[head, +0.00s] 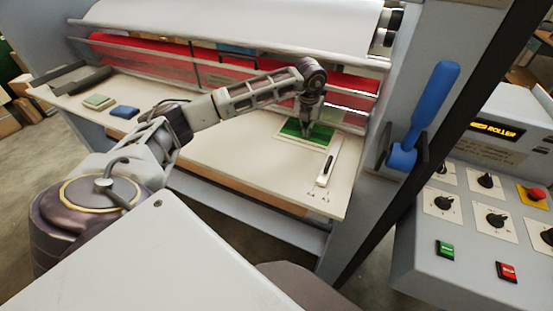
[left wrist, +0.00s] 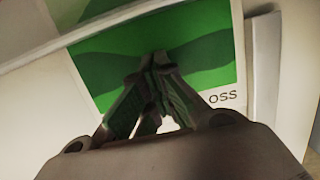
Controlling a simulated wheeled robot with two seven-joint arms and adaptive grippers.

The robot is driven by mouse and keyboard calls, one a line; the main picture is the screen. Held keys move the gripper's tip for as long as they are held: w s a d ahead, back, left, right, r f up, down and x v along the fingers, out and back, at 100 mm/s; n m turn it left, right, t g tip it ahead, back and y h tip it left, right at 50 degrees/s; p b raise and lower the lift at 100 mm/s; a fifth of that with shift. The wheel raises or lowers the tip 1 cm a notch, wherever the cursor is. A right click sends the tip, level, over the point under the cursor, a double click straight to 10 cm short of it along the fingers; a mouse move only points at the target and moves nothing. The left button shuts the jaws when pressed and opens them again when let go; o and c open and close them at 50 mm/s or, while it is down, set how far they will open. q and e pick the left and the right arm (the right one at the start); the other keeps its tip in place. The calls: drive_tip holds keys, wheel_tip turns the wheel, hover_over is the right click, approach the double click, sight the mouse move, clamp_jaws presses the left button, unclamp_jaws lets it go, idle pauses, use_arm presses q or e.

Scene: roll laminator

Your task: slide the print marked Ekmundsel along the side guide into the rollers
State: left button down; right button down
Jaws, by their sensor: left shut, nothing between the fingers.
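The print (head: 293,138), a green picture with a white border, lies flat on the feed table at the right, just in front of the rollers. In the left wrist view the print (left wrist: 215,60) shows letters that look like "OSS"; the rest of its label is hidden by my gripper. The side guide (head: 328,163) is a pale strip at the print's right; the guide (left wrist: 263,50) runs close along the print's edge. My left gripper (head: 306,122) is shut and empty, fingertips down over the print; I cannot tell if they touch. The red roller (head: 345,80) lies behind bars. My right gripper is out of view.
A blue lever (head: 425,115) stands on the right frame, beside a control panel (head: 480,240).

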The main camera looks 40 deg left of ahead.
use_arm(q)
drive_tip(key=shift+w+d, duration=0.1)
drive_tip(key=shift+w+r+p, duration=0.2)
drive_tip(key=shift+r+p, duration=0.3)
drive_tip(key=shift+r, duration=0.7)
drive_tip(key=shift+w+d, duration=0.1)
drive_tip(key=shift+f, duration=0.15)
drive_tip(key=shift+s+f, duration=0.1)
drive_tip(key=shift+s, duration=0.1)
drive_tip(key=shift+w+r+p, duration=0.15)
drive_tip(key=shift+r+p, duration=0.5)
drive_tip(key=shift+r, duration=0.4)
drive_tip(key=shift+w+p+v, duration=0.15)
drive_tip(key=shift+p+v, duration=0.2)
drive_tip(key=shift+v, duration=0.35)
drive_tip(key=shift+w+p+v, duration=0.15)
drive_tip(key=shift+p+v, duration=0.15)
drive_tip(key=shift+v, duration=0.35)
drive_tip(key=shift+s, duration=0.1)
